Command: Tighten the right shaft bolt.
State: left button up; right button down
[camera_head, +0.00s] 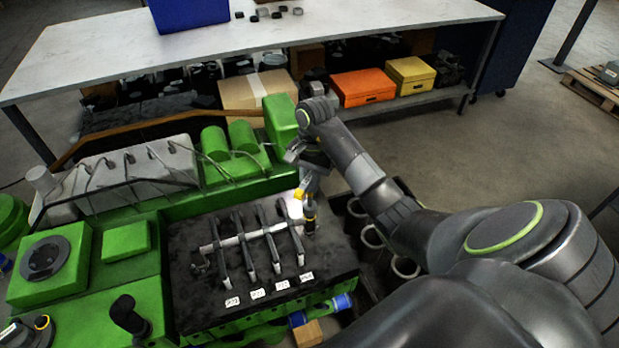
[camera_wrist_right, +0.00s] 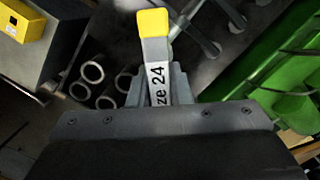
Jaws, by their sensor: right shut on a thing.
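My right gripper (camera_head: 308,172) is shut on a grey tool with a yellow end (camera_wrist_right: 153,24) and a label that reads "ze 24". In the wrist view the tool sticks out between the fingers (camera_wrist_right: 160,88). In the head view the tool (camera_head: 309,214) hangs down at the right end of the rocker shaft (camera_head: 262,232), which lies on the black top of the green engine. A bright spot (camera_head: 295,207) shows beside the tool at that end. The right shaft bolt itself is not clear, and I cannot tell whether the tool touches it. My left gripper is not in view.
Several metal rings (camera_head: 373,237) stand in a dark holder right of the engine. Green engine covers (camera_head: 228,150) and thin pipes rise behind the shaft. A bench (camera_head: 330,22) with an orange box (camera_head: 363,87) and a yellow box (camera_head: 410,76) on its shelf stands behind.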

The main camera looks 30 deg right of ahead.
jog(key=shift+n+p, duration=0.6)
jog(key=shift+n, duration=1.4)
jog(key=shift+f, duration=0.15)
jog(key=shift+f+b, duration=0.7)
jog(key=shift+b, duration=0.15)
jog(key=shift+r, duration=0.1)
jog(key=m, duration=0.8)
jog(key=shift+f+n+b, duration=0.2)
jog(key=shift+n+b, duration=0.1)
jog(key=shift+b, duration=0.35)
jog(key=shift+r, duration=0.15)
